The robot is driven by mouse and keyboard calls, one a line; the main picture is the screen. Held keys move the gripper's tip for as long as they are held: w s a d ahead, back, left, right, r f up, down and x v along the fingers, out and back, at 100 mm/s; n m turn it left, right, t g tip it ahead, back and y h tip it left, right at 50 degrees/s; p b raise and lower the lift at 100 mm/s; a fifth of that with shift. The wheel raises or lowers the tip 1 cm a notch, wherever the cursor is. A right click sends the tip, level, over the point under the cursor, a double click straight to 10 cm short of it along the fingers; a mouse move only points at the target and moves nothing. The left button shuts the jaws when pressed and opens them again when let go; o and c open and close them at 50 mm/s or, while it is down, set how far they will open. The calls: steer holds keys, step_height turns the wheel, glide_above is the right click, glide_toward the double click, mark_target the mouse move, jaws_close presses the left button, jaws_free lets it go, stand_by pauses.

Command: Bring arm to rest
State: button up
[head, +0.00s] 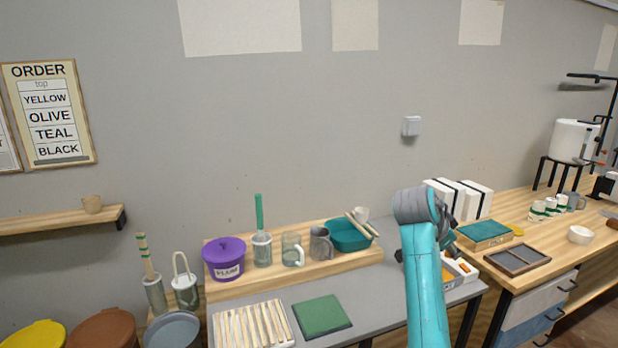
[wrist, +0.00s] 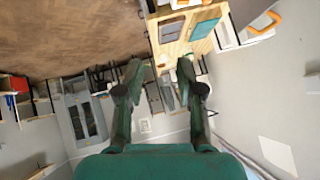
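My arm (head: 425,280) rises from the bottom edge right of centre in the head view, in front of the grey table. Its grey joint is at the top, and the dark gripper parts behind it are mostly hidden. In the wrist view my gripper (wrist: 160,76) has its two dark fingers apart, with nothing between them. The gripper points out over the room and touches nothing that I can see.
The grey table (head: 375,296) holds a green pad (head: 322,310) and a slatted rack (head: 252,326). A wooden riser (head: 300,271) behind carries a purple tub (head: 224,260), mugs and a teal basin (head: 348,237). White boxes (head: 462,198) stand behind my arm. A wooden workbench (head: 535,228) is at right.

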steer(key=s+a+f+n+t+y, duration=0.1)
steer(key=s+a+f+n+t, duration=0.15)
steer(key=f, duration=0.95)
steer(key=s+a+f+n+t+y, duration=0.1)
steer(key=s+f+n, duration=0.25)
steer(key=f, duration=0.85)
steer(key=s+a+f+n+t+y, duration=0.1)
steer(key=s+a+f+n, duration=0.1)
steer(key=s+f, duration=0.5)
steer(key=s+a+f+n+t+y, duration=0.1)
steer(key=s+a+f+n, duration=0.15)
steer(key=s+f, duration=0.45)
steer(key=s+a+r+n+t+y, duration=0.1)
steer(key=s+a, duration=0.2)
steer(key=s, duration=0.9)
steer(key=s+a+n+t+y, duration=0.1)
steer(key=s+a+n+y, duration=0.1)
steer(key=s, duration=1)
steer(key=s+a+r+n+t, duration=0.1)
steer(key=s+a+r+t, duration=0.1)
steer(key=s+r, duration=1.2)
steer(key=s, duration=0.3)
steer(key=shift+s+y, duration=0.3)
steer(key=shift+y, duration=0.1)
